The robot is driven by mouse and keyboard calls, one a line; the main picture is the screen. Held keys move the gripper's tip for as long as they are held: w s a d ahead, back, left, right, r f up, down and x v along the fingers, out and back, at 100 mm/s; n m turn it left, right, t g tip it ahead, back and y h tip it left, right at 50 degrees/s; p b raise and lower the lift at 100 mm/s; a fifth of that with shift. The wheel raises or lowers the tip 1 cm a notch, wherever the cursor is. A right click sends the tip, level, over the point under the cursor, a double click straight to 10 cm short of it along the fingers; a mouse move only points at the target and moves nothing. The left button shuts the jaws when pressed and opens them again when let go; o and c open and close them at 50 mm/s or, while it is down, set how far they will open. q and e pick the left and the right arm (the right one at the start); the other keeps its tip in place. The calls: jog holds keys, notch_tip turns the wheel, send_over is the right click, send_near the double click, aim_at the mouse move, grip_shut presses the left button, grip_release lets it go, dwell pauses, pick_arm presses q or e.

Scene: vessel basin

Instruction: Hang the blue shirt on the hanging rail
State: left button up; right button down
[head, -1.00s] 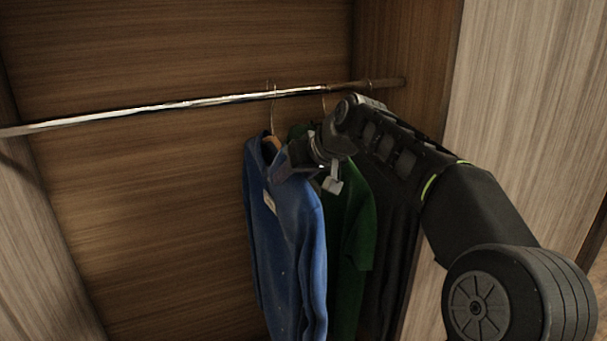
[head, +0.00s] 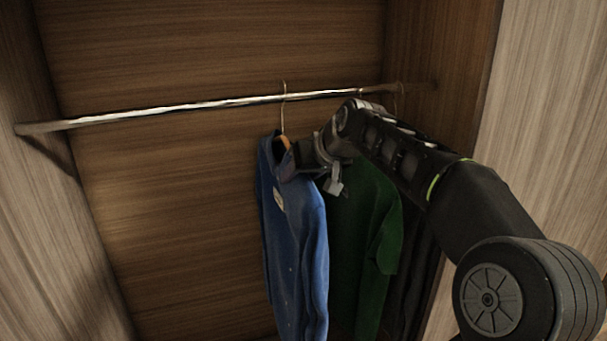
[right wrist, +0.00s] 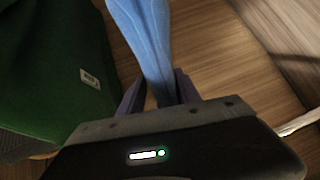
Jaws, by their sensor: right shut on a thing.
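The blue shirt (head: 295,240) hangs upright on a wooden hanger (head: 284,143) in the head view. The hanger's wire hook (head: 284,105) rises to the rail and its top shows just above it. I cannot tell whether the hook rests on the rail. The metal hanging rail (head: 200,105) runs across the wardrobe. My right gripper (head: 299,164) is at the shirt's right shoulder, below the rail, its fingers partly hidden. In the right wrist view its jaws (right wrist: 160,92) are shut on blue cloth (right wrist: 148,40). My left gripper is not in view.
A green shirt (head: 365,225) hangs to the right, behind my right arm, and also fills the left of the right wrist view (right wrist: 50,60). A dark garment (head: 421,270) hangs farther right. The rail's left part is free, with bare wooden back panel below it.

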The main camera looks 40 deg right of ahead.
jog(key=shift+w+d+f+b, duration=0.15)
jog(key=shift+w+f+b, duration=0.15)
jog(key=shift+f+b, duration=0.2)
jog(key=shift+w+d+f+b, duration=0.1)
jog(key=shift+w+f+b, duration=0.25)
jog(key=shift+f, duration=0.25)
jog(key=c, duration=1)
grip_release()
jog(key=shift+o, duration=1.3)
jog(key=shift+f, duration=0.1)
jog(key=shift+s, duration=0.1)
jog(key=shift+v, duration=3.9)
